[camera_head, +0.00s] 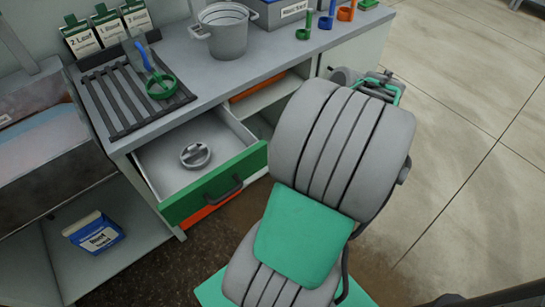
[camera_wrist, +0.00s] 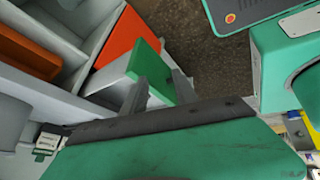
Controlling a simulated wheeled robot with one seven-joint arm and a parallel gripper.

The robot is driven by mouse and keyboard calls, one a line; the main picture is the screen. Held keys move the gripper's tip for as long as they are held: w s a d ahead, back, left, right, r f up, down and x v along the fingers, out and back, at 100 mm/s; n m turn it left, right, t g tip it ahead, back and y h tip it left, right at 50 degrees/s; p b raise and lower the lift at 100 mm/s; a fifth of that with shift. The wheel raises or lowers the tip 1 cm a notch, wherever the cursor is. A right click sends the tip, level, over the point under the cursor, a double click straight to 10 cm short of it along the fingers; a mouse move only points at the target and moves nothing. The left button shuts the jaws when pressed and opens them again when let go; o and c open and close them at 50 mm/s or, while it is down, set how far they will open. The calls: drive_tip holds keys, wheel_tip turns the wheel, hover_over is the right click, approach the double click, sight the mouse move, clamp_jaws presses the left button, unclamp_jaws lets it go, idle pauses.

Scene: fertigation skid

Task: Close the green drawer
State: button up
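The green drawer (camera_head: 215,186) stands pulled out from under the counter in the head view, with its dark handle (camera_head: 223,190) on the front. A round grey metal piece (camera_head: 195,155) lies inside it. In the wrist view the green drawer front (camera_wrist: 147,64) shows beyond my gripper (camera_wrist: 158,80), partly covered by the fingers. The two fingers are apart, with nothing seen held between them. I cannot tell whether they touch the drawer. In the head view my arm hides the gripper's fingers.
An orange drawer front (camera_head: 206,212) shows just below the green one. The counter holds a bucket (camera_head: 225,35), a dark rack (camera_head: 115,100) and several coloured cups. A blue-and-white box (camera_head: 94,231) sits on the low shelf. Open floor (camera_head: 470,120) lies to the right.

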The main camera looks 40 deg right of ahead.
drive_tip(key=s+d+n, duration=0.1)
drive_tip(key=s+d+f+n+t, duration=0.1)
drive_tip(key=s+d, duration=0.1)
drive_tip(key=shift+s+d, duration=0.25)
drive_tip(key=shift+d, duration=0.05)
drive_tip(key=shift+c, duration=1.4)
drive_tip(key=shift+s+d+n+t, duration=0.1)
drive_tip(key=shift+s+n+t, duration=0.05)
drive_tip(key=shift+n+t, duration=0.2)
drive_tip(key=shift+c, duration=0.8)
drive_tip(key=shift+f, duration=0.25)
drive_tip(key=shift+c, duration=0.7)
drive_tip(key=x, duration=0.4)
drive_tip(key=b+x, duration=0.1)
drive_tip(key=x, duration=0.3)
drive_tip(key=shift+w+a+f, duration=0.2)
drive_tip(key=shift+w+a, duration=0.05)
drive_tip(key=shift+a, duration=0.1)
clamp_jaws()
drive_tip(key=w, duration=0.4)
drive_tip(key=shift+w+f, duration=0.2)
drive_tip(key=shift+f, duration=0.05)
